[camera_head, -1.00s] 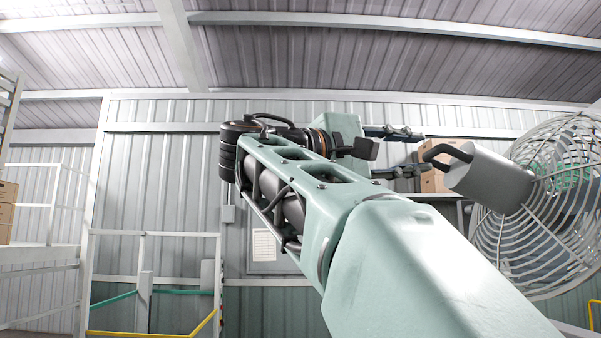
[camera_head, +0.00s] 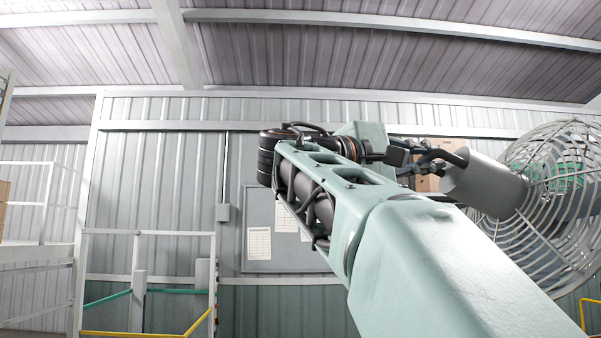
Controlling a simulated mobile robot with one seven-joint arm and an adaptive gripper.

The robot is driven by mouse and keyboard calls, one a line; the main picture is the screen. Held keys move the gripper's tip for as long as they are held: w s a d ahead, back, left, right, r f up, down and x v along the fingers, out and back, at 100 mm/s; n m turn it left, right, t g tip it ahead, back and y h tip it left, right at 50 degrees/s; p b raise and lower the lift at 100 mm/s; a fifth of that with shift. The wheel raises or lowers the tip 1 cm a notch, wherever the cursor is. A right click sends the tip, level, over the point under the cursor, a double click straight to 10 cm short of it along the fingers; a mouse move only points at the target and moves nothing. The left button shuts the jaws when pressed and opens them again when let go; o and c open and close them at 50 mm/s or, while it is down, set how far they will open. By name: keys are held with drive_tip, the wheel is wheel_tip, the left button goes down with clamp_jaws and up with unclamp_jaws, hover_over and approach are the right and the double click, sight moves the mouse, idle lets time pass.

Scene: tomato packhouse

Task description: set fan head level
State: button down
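The fan head is at the right, with a round white wire cage (camera_head: 548,235) and a grey cylindrical motor housing (camera_head: 484,186) behind it. The housing slopes down to the right in the picture. A dark bent handle (camera_head: 453,155) sticks out of the housing's rear end, toward my gripper. My gripper (camera_head: 424,161) is at the handle, its dark fingers overlapping the handle's left end in the view. Fingers and handle are both dark, so I cannot tell whether they touch or whether the fingers are closed on it.
A cardboard box (camera_head: 425,183) shows behind the gripper. A grey board (camera_head: 262,254) with papers hangs on the wall. White railings (camera_head: 147,233) with a yellow lower bar stand at the left. A yellow rail (camera_head: 583,312) shows at the lower right.

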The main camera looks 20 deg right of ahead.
idle(0.3)
drive_tip(key=shift+a+f+b, duration=0.15)
drive_tip(key=shift+f+b, duration=0.7)
drive_tip(key=shift+b, duration=0.4)
wheel_tip(320, 180, down, 7)
drive_tip(key=a+n+h+b, duration=0.1)
drive_tip(key=h+b, duration=0.1)
drive_tip(key=b, duration=0.8)
drive_tip(key=shift+w+a+t, duration=0.25)
drive_tip(key=shift+a+t, duration=0.05)
drive_tip(key=shift+t, duration=0.1)
drive_tip(key=c, duration=2)
unclamp_jaws()
drive_tip(key=shift+d+r, duration=0.1)
drive_tip(key=shift+o, duration=0.2)
drive_tip(key=shift+r, duration=0.1)
